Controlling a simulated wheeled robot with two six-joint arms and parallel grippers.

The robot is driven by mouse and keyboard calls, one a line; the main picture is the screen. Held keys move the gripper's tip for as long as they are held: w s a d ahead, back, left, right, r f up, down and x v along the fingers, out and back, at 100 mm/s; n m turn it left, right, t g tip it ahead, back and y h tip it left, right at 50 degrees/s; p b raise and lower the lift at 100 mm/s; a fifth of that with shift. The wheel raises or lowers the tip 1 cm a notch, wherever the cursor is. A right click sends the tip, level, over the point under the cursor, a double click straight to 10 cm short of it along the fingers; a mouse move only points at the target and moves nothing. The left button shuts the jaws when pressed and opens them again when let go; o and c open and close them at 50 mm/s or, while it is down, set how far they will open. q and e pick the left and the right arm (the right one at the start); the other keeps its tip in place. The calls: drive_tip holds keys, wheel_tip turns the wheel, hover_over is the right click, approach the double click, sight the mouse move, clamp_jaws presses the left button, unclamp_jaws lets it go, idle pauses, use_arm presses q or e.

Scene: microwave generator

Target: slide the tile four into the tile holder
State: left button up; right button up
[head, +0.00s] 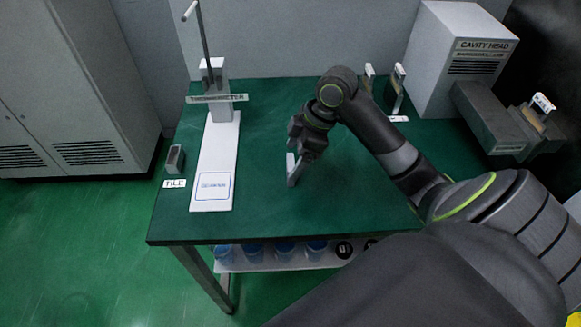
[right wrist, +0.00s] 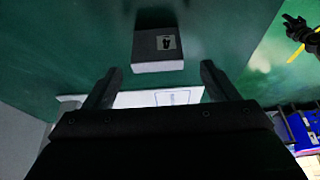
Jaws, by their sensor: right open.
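In the right wrist view a grey block with a small label reading 4, tile four (right wrist: 150,50), lies between and just ahead of my right gripper's (right wrist: 162,78) open fingers, with a gap on both sides. In the head view my right gripper (head: 299,155) is low over the middle of the table. A pale grey upright piece at its fingertips seems to be the tile, partly hidden. A small grey box with a dark opening (head: 175,158), likely the tile holder, stands at the table's left edge behind a TILE label (head: 174,183). My left gripper is not seen in the head view.
A white board (head: 213,165) with a thermometer stand (head: 216,90) lies right of the grey box. Thin upright pieces (head: 396,88) and the cavity head cabinet (head: 455,60) stand at the back right. Green table between board and gripper is clear. Blue containers (head: 285,250) sit on a lower shelf.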

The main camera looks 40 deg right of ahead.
sight(291, 162)
drive_tip(key=shift+x, duration=2.6)
drive_tip(key=shift+w+d, duration=0.1)
drive_tip(key=shift+d, duration=0.05)
drive_tip(key=c, duration=1.1)
drive_tip(key=shift+c, duration=0.2)
